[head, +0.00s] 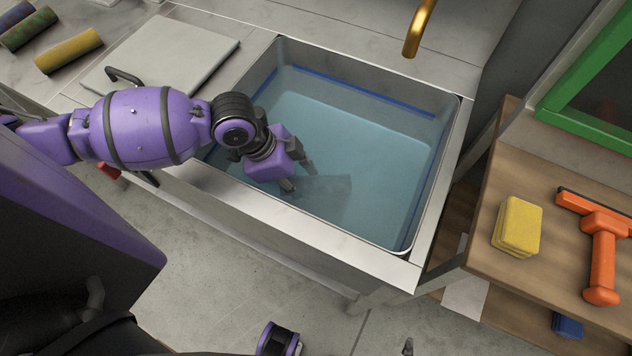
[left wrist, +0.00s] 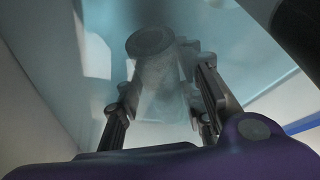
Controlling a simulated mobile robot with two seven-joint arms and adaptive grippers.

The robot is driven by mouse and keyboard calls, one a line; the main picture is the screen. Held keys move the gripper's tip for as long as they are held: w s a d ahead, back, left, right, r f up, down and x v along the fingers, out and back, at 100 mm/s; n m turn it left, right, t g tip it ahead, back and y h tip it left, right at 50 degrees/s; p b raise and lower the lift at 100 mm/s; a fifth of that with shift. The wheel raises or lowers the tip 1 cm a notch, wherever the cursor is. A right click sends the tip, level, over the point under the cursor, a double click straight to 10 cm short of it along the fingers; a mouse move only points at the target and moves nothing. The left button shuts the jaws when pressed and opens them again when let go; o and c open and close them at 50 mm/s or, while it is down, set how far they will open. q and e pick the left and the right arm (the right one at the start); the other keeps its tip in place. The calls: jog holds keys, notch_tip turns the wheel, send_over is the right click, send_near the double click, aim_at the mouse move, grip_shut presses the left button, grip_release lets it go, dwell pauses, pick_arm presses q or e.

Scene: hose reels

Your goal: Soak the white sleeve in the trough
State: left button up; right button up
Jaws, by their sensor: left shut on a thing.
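The trough (head: 440,165) is a steel-rimmed basin filled with clear bluish water. My left gripper (head: 298,176) reaches down into it near its left front part, with the fingers in the water. In the left wrist view my left gripper (left wrist: 165,108) is shut on a pale, see-through-looking thing between its fingers, which I take for the white sleeve (left wrist: 160,92). Its outline is blurred by the water. In the head view a dim grey patch lies beside the fingers; whether it is the sleeve or a shadow is unclear.
A brass tap (head: 420,28) hangs over the trough's back edge. A grey board (head: 165,58) and several coloured rolls (head: 68,50) lie on the counter at left. A wooden shelf at right holds yellow sponges (head: 517,226) and an orange squeegee (head: 603,255). A round drain (left wrist: 150,41) shows underwater.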

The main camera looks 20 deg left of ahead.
jog(key=shift+r, duration=0.15)
pick_arm(q)
jog(key=shift+a+p, duration=0.3)
jog(key=shift+p, duration=0.05)
pick_arm(e)
jog(key=shift+r, duration=0.35)
pick_arm(q)
jog(key=shift+d, duration=0.1)
pick_arm(e)
jog(key=shift+w+r, duration=0.1)
pick_arm(q)
jog(key=shift+d+p, duration=0.35)
jog(key=shift+p, duration=0.05)
pick_arm(e)
jog(key=shift+w+r, duration=0.45)
pick_arm(q)
jog(key=shift+a, duration=0.15)
pick_arm(e)
jog(key=shift+r, duration=0.1)
pick_arm(q)
jog(key=shift+a+p, duration=0.3)
pick_arm(e)
jog(key=shift+w+r, duration=0.15)
jog(key=shift+r, duration=0.15)
jog(key=shift+s+f, duration=0.15)
jog(key=shift+s, duration=0.05)
